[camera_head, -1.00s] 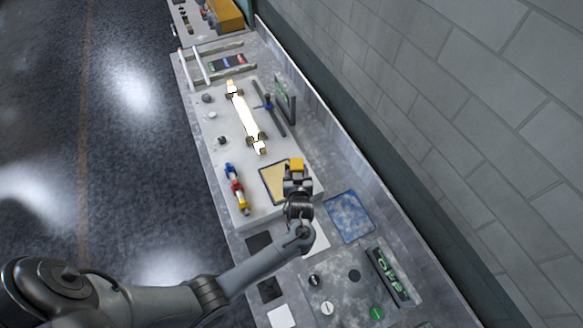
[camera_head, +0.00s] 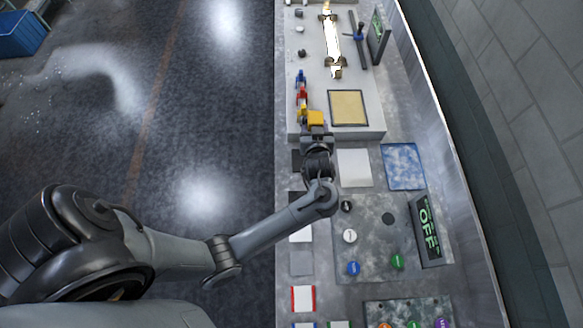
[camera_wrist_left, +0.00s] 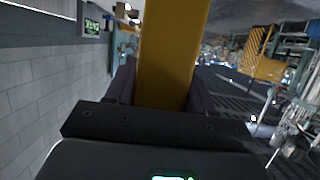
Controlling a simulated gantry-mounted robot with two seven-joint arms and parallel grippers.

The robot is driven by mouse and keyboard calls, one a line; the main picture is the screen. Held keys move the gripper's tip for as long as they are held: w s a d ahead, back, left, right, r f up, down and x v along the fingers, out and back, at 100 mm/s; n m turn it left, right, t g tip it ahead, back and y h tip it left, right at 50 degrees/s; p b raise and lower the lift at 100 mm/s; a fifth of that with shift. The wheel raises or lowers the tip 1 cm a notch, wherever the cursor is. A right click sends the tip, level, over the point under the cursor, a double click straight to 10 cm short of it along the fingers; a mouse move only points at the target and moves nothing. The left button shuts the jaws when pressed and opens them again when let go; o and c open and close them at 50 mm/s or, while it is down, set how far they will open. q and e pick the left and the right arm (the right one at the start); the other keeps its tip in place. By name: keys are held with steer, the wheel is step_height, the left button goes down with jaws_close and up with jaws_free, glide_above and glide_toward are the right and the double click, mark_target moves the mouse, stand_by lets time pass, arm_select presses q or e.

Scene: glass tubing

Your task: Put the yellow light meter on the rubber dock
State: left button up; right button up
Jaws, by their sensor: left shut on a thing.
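My left gripper (camera_head: 316,136) is shut on a yellow block, the light meter (camera_head: 315,118), and holds it above the front edge of the pale bench slab. In the left wrist view the yellow meter (camera_wrist_left: 172,50) stands upright between the fingers. The meter is just left of and in front of a tan mat with a dark frame. A dark square pad (camera_head: 296,160) lies left of my gripper, partly hidden by my arm; it may be the rubber dock, but I cannot tell. My right gripper is not in view.
A red, blue and yellow piece (camera_head: 302,88) lies close behind the meter. The tan mat (camera_head: 348,108), a white pad (camera_head: 354,168) and a blue pad (camera_head: 403,166) lie right. A glowing tube (camera_head: 332,45) is farther back. An OFF display (camera_head: 426,230) and several buttons are nearer.

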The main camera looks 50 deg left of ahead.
arm_select(q)
steer(key=f+b, duration=0.1)
steer(key=f, duration=0.1)
steer(key=s+f+b, duration=0.1)
steer(key=f+b, duration=0.1)
steer(key=shift+s+a, duration=0.15)
steer(key=shift+a+f+b, duration=0.1)
steer(key=shift+f+b, duration=0.2)
steer(key=shift+f, duration=0.05)
steer(key=shift+f+b, duration=0.45)
steer(key=shift+f, duration=3.65)
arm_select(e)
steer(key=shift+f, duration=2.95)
arm_select(q)
steer(key=shift+f, duration=0.1)
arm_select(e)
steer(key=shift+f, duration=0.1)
arm_select(q)
steer(key=o, duration=1.3)
steer(key=shift+c, duration=0.2)
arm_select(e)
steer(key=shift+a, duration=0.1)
